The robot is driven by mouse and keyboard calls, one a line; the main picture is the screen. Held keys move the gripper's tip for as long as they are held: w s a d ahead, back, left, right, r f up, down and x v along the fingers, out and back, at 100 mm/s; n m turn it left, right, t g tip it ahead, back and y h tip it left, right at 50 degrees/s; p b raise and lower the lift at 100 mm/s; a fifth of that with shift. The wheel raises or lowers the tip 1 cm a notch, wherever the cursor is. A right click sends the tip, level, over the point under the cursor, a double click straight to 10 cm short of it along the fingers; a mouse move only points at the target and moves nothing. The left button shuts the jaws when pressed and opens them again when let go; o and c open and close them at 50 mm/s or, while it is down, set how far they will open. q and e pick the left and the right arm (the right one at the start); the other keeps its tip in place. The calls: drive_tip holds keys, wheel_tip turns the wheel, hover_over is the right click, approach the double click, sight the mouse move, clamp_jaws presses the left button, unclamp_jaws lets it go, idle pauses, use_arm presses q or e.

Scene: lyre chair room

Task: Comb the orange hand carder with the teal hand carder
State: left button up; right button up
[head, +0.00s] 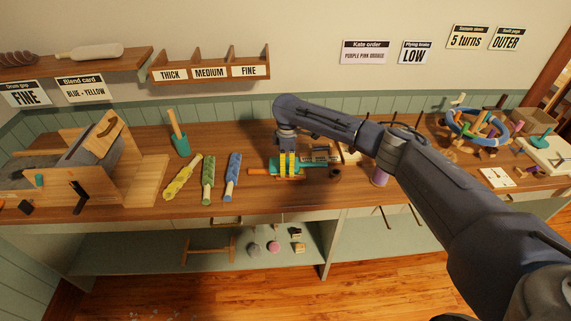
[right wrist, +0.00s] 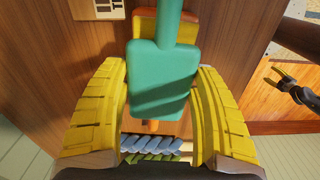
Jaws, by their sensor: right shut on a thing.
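The teal hand carder (right wrist: 160,92) is between the yellow fingers of my right gripper (right wrist: 161,105), which is shut on its paddle. Its handle points up in the right wrist view. In the head view the teal carder (head: 305,171) is low over the worktop, partly hidden by my right gripper (head: 287,170). The orange hand carder (head: 258,171) is beneath it, with its handle out to the left; it also shows in the right wrist view (right wrist: 151,127). Most of it is covered, so I cannot tell whether the two carders touch.
Yellow, green (head: 208,180) and blue (head: 233,177) rolls lie left of the carders. A teal tool with a wooden handle (head: 180,145) stands behind them. A wooden drum device (head: 85,165) fills the left end. A purple cylinder (head: 379,177) stands to the right.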

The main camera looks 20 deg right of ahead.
sight(305, 164)
drive_tip(key=shift+s+d, duration=0.3)
drive_tip(key=shift+d, duration=0.7)
drive_tip(key=shift+s+d, duration=0.35)
drive_tip(key=shift+d, duration=0.65)
drive_tip(key=shift+s+d, duration=0.3)
drive_tip(key=shift+d, duration=0.7)
drive_tip(key=shift+r, duration=0.2)
drive_tip(key=shift+r, duration=1.35)
drive_tip(key=shift+d, duration=0.15)
drive_tip(key=shift+s+d+r, duration=0.35)
drive_tip(key=shift+d+r, duration=0.15)
drive_tip(key=shift+d, duration=0.6)
drive_tip(key=shift+s+d+r, duration=0.3)
drive_tip(key=shift+d+r, duration=0.15)
drive_tip(key=shift+d, duration=0.6)
drive_tip(key=shift+s+d+r, duration=0.35)
drive_tip(key=shift+d+r, duration=0.15)
drive_tip(key=shift+d, duration=0.6)
